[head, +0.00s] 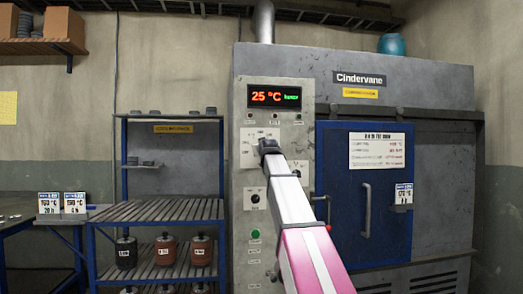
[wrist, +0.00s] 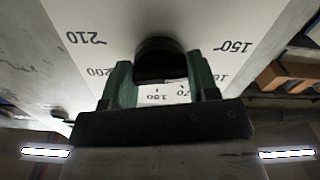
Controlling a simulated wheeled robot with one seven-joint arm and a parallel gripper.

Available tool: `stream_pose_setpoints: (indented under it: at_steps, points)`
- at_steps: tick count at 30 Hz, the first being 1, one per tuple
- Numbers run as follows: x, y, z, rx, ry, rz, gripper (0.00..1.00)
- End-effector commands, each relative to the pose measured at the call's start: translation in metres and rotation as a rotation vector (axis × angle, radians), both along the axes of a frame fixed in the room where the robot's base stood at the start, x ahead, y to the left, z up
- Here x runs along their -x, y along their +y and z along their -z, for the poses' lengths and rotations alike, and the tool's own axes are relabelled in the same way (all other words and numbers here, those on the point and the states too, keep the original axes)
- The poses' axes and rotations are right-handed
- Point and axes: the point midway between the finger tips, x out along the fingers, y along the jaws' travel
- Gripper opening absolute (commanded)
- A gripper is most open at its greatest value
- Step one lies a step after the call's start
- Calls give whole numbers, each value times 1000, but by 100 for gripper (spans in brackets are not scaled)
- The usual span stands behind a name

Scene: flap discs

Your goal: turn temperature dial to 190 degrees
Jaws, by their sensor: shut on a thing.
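The temperature dial is a black round knob (wrist: 157,48) on a white scale plate (wrist: 120,25), seen close in the wrist view. The marks 210, 200 and 150 show upside down around it, with smaller ones partly hidden by the fingers. My gripper (wrist: 160,66) has its two green fingers shut on the knob's sides. In the head view my gripper (head: 267,145) covers the knob, and the scale plate (head: 247,152) shows behind it. The knob's pointer is not visible, so I cannot tell its setting. The display (head: 274,96) reads 25 °C.
The grey oven (head: 440,130) has a blue door (head: 340,170) right of the control panel (head: 241,200). A smaller black knob (head: 255,198) sits below the dial.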

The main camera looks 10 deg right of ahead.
Motion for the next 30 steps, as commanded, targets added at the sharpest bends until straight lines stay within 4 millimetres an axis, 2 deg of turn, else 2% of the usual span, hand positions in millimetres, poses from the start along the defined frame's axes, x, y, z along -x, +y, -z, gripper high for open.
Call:
stream_pose_setpoints:
  at_steps: [11,30]
  points:
    - [0,0,0,-176,1,0,31]
    - [0,0,0,-775,1,0,31]
